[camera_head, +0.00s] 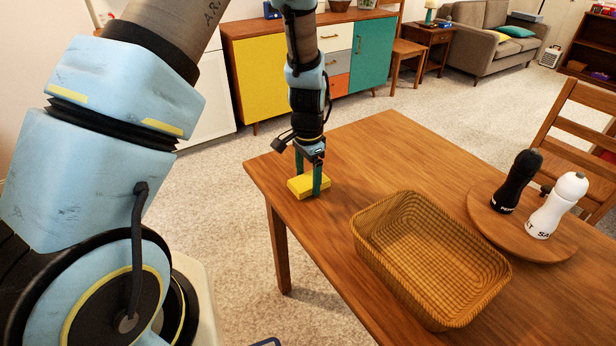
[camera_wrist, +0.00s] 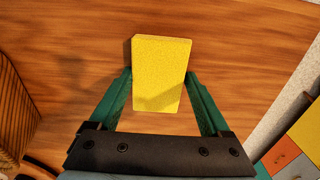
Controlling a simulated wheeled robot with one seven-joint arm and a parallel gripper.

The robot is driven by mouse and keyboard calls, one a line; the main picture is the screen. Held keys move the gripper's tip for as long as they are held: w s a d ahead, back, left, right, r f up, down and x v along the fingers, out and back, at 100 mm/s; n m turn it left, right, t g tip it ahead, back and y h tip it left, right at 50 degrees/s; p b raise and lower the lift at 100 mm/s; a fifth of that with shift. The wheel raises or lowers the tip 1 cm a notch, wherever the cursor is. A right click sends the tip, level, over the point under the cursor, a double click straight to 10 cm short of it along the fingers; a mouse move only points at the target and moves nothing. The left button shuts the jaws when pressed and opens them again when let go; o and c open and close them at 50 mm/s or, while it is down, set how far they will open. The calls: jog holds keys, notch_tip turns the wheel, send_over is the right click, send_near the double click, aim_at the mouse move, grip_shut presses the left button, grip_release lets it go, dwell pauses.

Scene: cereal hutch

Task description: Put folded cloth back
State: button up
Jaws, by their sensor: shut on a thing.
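The folded cloth (camera_head: 302,187) is a yellow rectangular block near the far left corner of the wooden table (camera_head: 400,150). My gripper (camera_head: 312,183) points down over it, with its green fingers on either side. In the wrist view the yellow cloth (camera_wrist: 161,75) lies between the two fingers (camera_wrist: 159,82), and the gripper is shut on it. The cloth is at or very close to the table top; I cannot tell whether it touches. An empty wicker basket (camera_head: 395,207) stands to the right of the cloth and nearer to me.
A round wooden board (camera_head: 490,222) holds a black pepper mill (camera_head: 516,182) and a white salt mill (camera_head: 557,206) right of the basket. A wooden chair (camera_head: 570,130) stands at the table's right. A multicoloured cabinet (camera_head: 262,78) is behind. The table is bare between gripper and basket.

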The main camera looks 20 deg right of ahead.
aim_at(307, 180)
jog(key=o, duration=1.3)
jog(key=shift+f, duration=0.15)
jog(key=shift+c, duration=0.2)
notch_tip(307, 180, up, 12)
jog(key=b, duration=0.2)
jog(key=shift+r, duration=0.2)
jog(key=s+a+r+n, duration=0.2)
jog(key=a+n, duration=0.5)
jog(key=a, duration=0.8)
jog(key=s+a+r+n+t, duration=0.1)
jog(key=a+n, duration=0.6)
jog(key=a, duration=0.8)
jog(key=shift+s+r+n+t, duration=0.3)
jog(key=shift+s+r+n, duration=0.1)
jog(key=shift+s+r, duration=0.1)
